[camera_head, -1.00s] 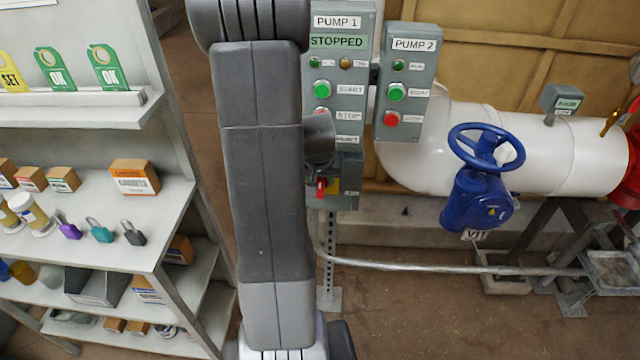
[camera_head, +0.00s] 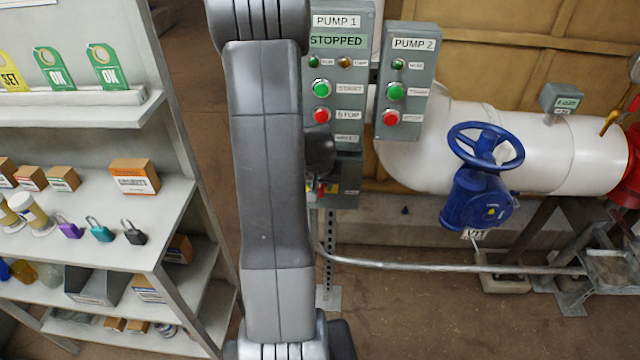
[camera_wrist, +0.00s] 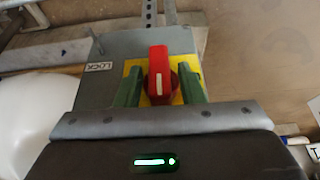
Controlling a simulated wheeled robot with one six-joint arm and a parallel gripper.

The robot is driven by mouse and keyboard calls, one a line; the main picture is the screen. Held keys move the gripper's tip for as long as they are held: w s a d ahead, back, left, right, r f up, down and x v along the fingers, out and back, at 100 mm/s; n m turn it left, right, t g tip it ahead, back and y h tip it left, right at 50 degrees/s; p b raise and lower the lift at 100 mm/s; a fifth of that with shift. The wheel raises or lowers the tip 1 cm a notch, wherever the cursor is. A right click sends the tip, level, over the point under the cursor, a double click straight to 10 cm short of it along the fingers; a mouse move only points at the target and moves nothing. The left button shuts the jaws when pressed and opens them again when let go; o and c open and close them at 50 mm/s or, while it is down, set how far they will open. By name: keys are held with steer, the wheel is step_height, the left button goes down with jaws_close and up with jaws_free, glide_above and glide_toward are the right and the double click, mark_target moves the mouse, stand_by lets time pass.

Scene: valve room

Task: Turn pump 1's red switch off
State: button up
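Pump 1's red switch (camera_wrist: 160,76) sits on a yellow plate (camera_wrist: 130,68) on a grey box. Its white mark runs roughly up and down in the wrist view. My gripper (camera_wrist: 161,88) is open, with one green finger on each side of the switch and narrow gaps showing between. The panel's display reads STOPPED.
The pump 2 panel (camera_head: 407,75) stands just right of pump 1. A blue valve wheel (camera_head: 486,148) and white pipe (camera_head: 560,150) are further right. A shelf (camera_head: 90,210) with locks, tags and boxes stands left. A "LOCK" label (camera_wrist: 99,67) is beside the switch.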

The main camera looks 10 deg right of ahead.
steer(key=shift+w+f+h+b, duration=0.1)
steer(key=shift+f+h+b, duration=0.2)
steer(key=shift+b, duration=1.4)
steer(key=h+b, duration=0.1)
steer(key=b, duration=0.3)
steer(key=shift+a+f, duration=0.1)
steer(key=shift+a, duration=0.05)
steer(key=h+b, duration=0.2)
steer(key=b, duration=0.5)
steer(key=shift+a+n+g+b, duration=0.2)
steer(key=shift+n+g+b, duration=0.2)
steer(key=h+b, duration=0.1)
steer(key=b, duration=0.2)
steer(key=h+b, duration=0.2)
steer(key=b, duration=0.1)
steer(key=shift+w+a+f+n+g, duration=0.1)
steer(key=shift+a+n+g, duration=0.05)
steer(key=shift+n+g, duration=0.15)
steer(key=shift+a+f+n+g+h+b, duration=0.1)
steer(key=shift+n+h+b, duration=0.4)
steer(key=shift+h+b, duration=1.3)
steer(key=shift+a+f+n+g+h+b, duration=0.1)
steer(key=shift+n+h+b, duration=0.4)
steer(key=shift+h+b, duration=1.3)
steer(key=shift+a+f+n+g+h+b, duration=0.1)
steer(key=shift+n+h+b, duration=0.4)
steer(key=shift+h+b, duration=1.3)
steer(key=shift+y+b, duration=0.3)
steer(key=shift+b, duration=0.15)
